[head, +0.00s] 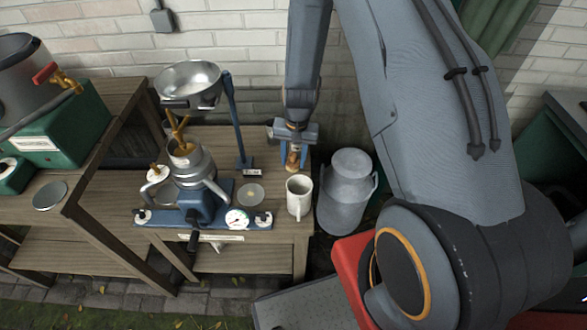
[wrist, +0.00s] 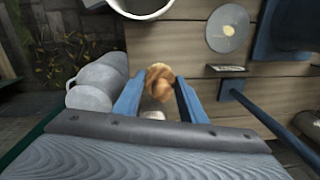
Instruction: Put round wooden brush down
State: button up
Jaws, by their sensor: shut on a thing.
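The round wooden brush (wrist: 158,88) is between the two blue fingers of my gripper (wrist: 160,100) in the wrist view. In the head view the brush (head: 292,160) hangs upright below my gripper (head: 293,146), at the back right part of the wooden bench (head: 267,145). My gripper is shut on it. The brush is low over the bench top near its right edge. I cannot tell whether its lower end touches the wood. A white mug (head: 299,196) stands just in front of it.
A metal milk churn (head: 348,188) stands right of the bench, close to my gripper. A blue post (head: 236,120) rises to the left, beside a separator (head: 190,175) with a metal bowl (head: 188,82). A round disc (head: 250,194) lies left of the mug. A brick wall is behind.

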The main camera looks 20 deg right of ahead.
aim_at(294, 164)
jog(key=shift+f+p, duration=0.5)
jog(key=shift+f, duration=2.15)
jog(key=shift+f, duration=0.1)
jog(key=o, duration=1.3)
jog(key=r+b, duration=0.1)
jog(key=r, duration=0.3)
jog(key=r+b, duration=0.1)
jog(key=r, duration=0.7)
jog(key=shift+s+d+r+b, duration=0.1)
jog(key=shift+d+r+b, duration=0.05)
jog(key=shift+d+b, duration=0.25)
jog(key=s+r+n, duration=0.1)
jog(key=s+r, duration=0.4)
jog(key=r, duration=0.1)
jog(key=s+r+n, duration=0.2)
jog(key=s+r, duration=0.3)
jog(key=s, duration=0.1)
jog(key=s+a+r+n, duration=0.1)
jog(key=s+r+n, duration=0.1)
jog(key=s+r, duration=0.4)
jog(key=shift+r+t+h, duration=0.3)
jog(key=shift+r+t, duration=0.05)
jog(key=shift+t, duration=0.05)
